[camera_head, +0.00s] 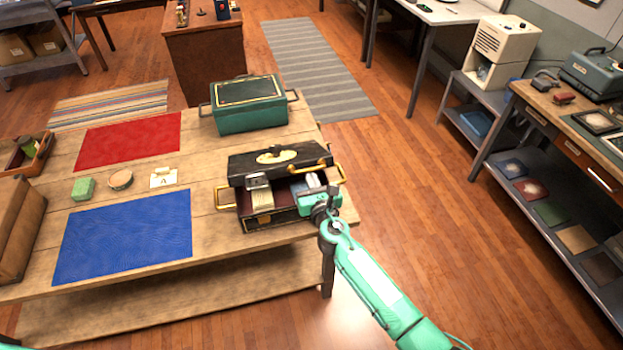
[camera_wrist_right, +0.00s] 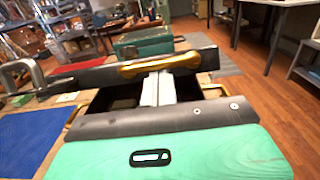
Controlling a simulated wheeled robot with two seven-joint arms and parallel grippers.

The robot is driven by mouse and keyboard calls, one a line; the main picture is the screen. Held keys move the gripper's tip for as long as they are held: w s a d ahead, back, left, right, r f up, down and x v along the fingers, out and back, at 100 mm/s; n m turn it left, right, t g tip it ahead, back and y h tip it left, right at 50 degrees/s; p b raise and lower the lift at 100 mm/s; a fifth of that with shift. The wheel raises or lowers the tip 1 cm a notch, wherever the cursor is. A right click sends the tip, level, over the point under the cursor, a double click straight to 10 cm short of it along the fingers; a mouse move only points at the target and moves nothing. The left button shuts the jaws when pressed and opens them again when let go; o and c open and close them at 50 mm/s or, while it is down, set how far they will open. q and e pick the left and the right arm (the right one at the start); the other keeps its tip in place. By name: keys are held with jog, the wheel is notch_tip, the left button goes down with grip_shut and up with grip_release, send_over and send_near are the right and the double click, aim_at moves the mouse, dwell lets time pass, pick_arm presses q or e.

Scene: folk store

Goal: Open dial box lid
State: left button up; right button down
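The dial box is a black box with gold handles (camera_head: 257,222) at the right end of the wooden table. Its black lid (camera_head: 318,152) has a gold emblem and is raised partway, with a dark gap and reddish interior showing below. A metal latch piece (camera_head: 258,181) hangs at the lid's front. My right gripper (camera_head: 313,182) is at the box's front right, its pale fingers reaching into the gap under the lid. Fingertip contact is unclear. My left gripper is out of view.
A green box (camera_head: 250,117) stands behind the dial box. A red mat (camera_head: 128,140), a blue mat (camera_head: 125,236), a green block (camera_head: 83,189), a round tin (camera_head: 120,180) and a card (camera_head: 163,178) lie left.

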aim_at(309, 164)
jog(key=shift+w+a+r+p, duration=0.1)
jog(key=shift+w+r+p, duration=0.2)
jog(key=shift+r, duration=0.45)
jog(key=shift+w+a+r+p, duration=0.1)
jog(key=shift+w+r+p, duration=0.2)
jog(key=shift+r+p, duration=0.2)
jog(key=shift+w+a+r+p, duration=0.1)
jog(key=shift+w+r+p, duration=0.25)
jog(key=shift+r, duration=0.2)
jog(key=shift+s, duration=0.1)
jog(key=p+v, duration=0.2)
jog(key=v, duration=0.9)
dwell(0.6)
